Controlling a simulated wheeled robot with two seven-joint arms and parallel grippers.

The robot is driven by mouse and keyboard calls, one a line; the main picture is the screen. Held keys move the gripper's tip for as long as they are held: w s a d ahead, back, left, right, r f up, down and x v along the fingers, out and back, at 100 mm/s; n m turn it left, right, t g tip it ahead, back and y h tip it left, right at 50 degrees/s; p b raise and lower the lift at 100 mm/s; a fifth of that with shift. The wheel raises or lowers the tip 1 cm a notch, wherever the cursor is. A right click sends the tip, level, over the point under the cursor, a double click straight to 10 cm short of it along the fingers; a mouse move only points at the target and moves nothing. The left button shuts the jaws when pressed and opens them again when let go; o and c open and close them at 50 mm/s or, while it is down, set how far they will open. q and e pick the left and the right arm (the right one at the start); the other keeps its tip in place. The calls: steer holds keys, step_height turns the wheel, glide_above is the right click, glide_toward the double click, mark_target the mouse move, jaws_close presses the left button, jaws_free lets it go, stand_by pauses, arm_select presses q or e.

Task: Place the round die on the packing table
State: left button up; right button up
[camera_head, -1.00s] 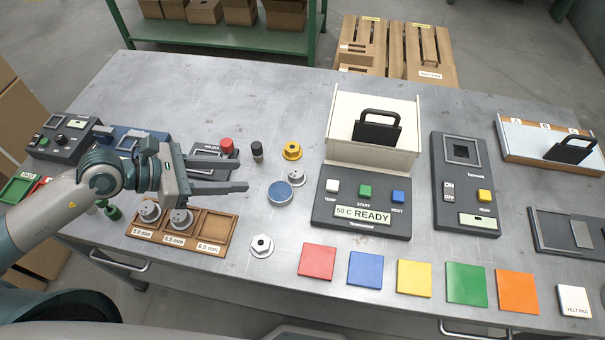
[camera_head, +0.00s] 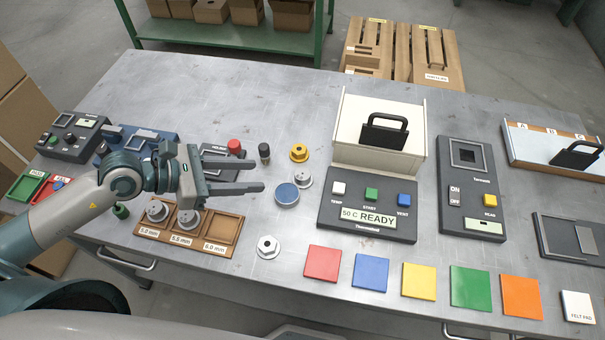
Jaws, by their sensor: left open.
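A round grey metal die (camera_head: 303,181) with a small hub lies on the grey table (camera_head: 270,100), right beside a round blue-topped disc (camera_head: 287,195). Two more round metal dies, (camera_head: 157,211) and (camera_head: 188,219), sit in the 5.0 mm and 5.5 mm compartments of a wooden tray (camera_head: 222,231); its 6.0 mm compartment is empty. I cannot tell which is the task's die, nor whether this table is the packing table. My left gripper (camera_head: 258,176) is open and empty, above the table, its fingers pointing right, short of the loose die. My right gripper is not in view.
A white-and-black heater box (camera_head: 377,130) stands to the right. Coloured squares (camera_head: 371,272) line the front edge. The table's back left is clear.

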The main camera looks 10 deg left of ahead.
mark_target(300, 175)
arm_select(q)
steer(key=x, duration=0.1)
steer(key=p+x, duration=0.1)
steer(key=shift+w+d+r, duration=0.1)
steer(key=shift+w+d, duration=0.1)
steer(key=shift+d, duration=0.05)
steer(key=p+x, duration=0.2)
steer(key=x, duration=0.4)
steer(key=shift+w, duration=0.1)
steer(key=shift+w+d+f, duration=0.15)
steer(key=shift+d+f, duration=0.2)
steer(key=shift+f, duration=0.1)
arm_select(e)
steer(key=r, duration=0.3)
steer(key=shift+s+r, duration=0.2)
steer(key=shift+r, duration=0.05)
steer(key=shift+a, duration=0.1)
